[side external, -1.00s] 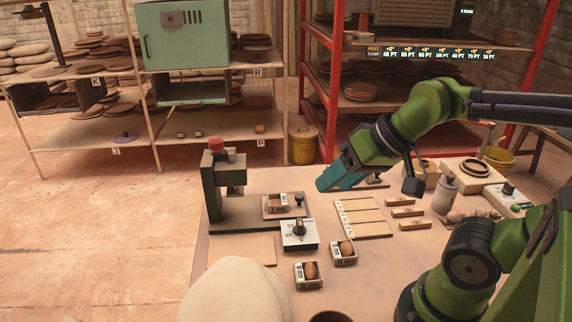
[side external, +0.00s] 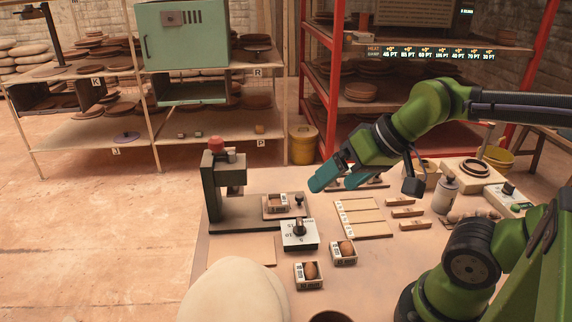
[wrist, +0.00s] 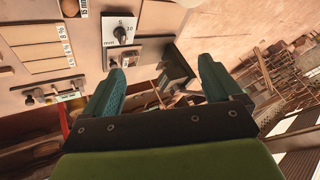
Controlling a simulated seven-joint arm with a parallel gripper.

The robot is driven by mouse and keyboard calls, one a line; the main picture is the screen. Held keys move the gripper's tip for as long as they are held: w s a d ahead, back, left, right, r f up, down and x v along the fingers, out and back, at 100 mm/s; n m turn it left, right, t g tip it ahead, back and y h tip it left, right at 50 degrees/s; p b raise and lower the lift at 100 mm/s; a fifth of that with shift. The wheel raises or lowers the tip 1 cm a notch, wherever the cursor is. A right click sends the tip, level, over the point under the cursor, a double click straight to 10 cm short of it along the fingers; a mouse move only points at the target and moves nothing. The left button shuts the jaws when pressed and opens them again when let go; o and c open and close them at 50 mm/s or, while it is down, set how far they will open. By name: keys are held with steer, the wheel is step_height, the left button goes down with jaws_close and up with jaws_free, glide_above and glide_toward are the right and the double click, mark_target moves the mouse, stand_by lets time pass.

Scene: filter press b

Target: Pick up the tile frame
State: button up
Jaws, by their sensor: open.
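My gripper (side external: 336,184) is open and empty, raised above the back of the table; its two teal fingers also show spread apart in the wrist view (wrist: 161,78). Several small square frames with printed labels are on the table. One frame (side external: 277,204) sits on the press base and holds something brown. Two others, a right one (side external: 344,253) and a front one (side external: 309,275), each hold a round brown lump. I cannot tell which of them is the tile frame. My gripper is apart from all of them, above and to the right of the one at the press.
A dark press (side external: 211,185) with a red knob stands at the table's left. A dial box (side external: 299,234) is in front of it. A slatted board (side external: 363,219) and small wooden blocks (side external: 407,212) lie to the right. A red-posted rack (side external: 332,80) stands behind.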

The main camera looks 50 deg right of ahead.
steer(key=m+g, duration=0.6)
steer(key=m, duration=1.7)
glide_above(277, 199)
steer(key=shift+h, duration=0.4)
steer(key=f, duration=1.6)
steer(key=shift+s+d+f, duration=0.15)
steer(key=shift+s+d, duration=0.1)
steer(key=shift+s, duration=0.1)
steer(key=shift+w+a+f, duration=0.1)
steer(key=shift+f, duration=1.2)
steer(key=shift+w+a+f, duration=0.1)
steer(key=shift+f, duration=1.2)
